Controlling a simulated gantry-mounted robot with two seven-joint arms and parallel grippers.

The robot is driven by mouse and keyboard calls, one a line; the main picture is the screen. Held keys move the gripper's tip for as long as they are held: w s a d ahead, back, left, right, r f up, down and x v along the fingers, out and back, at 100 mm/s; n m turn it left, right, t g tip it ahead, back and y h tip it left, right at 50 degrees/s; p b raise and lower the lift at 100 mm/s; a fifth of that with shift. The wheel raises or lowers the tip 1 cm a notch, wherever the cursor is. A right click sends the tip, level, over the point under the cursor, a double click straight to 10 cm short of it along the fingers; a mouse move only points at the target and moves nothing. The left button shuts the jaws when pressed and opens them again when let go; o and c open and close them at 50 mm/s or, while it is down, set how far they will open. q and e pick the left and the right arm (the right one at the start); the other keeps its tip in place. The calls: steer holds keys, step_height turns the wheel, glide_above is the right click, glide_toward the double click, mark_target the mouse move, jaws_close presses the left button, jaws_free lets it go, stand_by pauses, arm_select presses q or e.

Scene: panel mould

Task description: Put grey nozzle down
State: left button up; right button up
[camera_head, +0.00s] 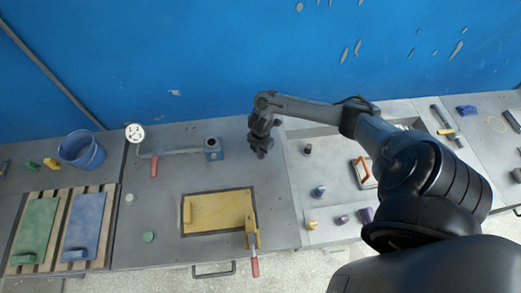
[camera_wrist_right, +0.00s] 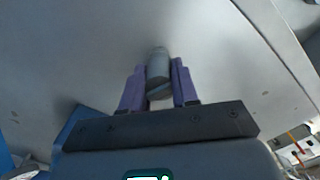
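The grey nozzle (camera_wrist_right: 158,66) sits between the two purple fingers of my right gripper (camera_wrist_right: 158,88) in the right wrist view, touching both, so the gripper is shut on it. In the head view my right gripper (camera_head: 260,150) points down over the grey table, left of the tray with small parts. The nozzle is too dark and small there to tell apart from the fingertips. The grey surface shows below the nozzle in the wrist view; I cannot tell the gap between them. My left gripper is not in view.
A blue block (camera_head: 213,149) with a round opening stands left of the gripper. A yellow panel (camera_head: 218,211) lies in a dark frame nearer the front. The light tray (camera_head: 335,178) at right holds several small coloured parts. Bare table lies between block and tray.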

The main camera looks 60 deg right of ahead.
steer(key=o, duration=0.4)
step_height(320, 180, up, 12)
steer(key=f+p, duration=0.1)
steer(key=p, duration=0.2)
steer(key=w+a+m+t+y, duration=0.1)
steer(key=a+m+t+y, duration=0.35)
steer(key=a, duration=2.25)
steer(key=s+d+r+m+h, duration=0.1)
steer(key=s+r+m, duration=0.1)
steer(key=s+m, duration=0.1)
steer(key=s+r+m+h, duration=0.2)
steer(key=s+m, duration=0.1)
steer(key=s, duration=0.2)
steer(key=s+d+r+m+g+h, duration=0.1)
steer(key=s+r+m, duration=0.2)
steer(key=s, duration=0.2)
steer(key=shift+d+m, duration=0.3)
steer(key=shift+m, duration=0.05)
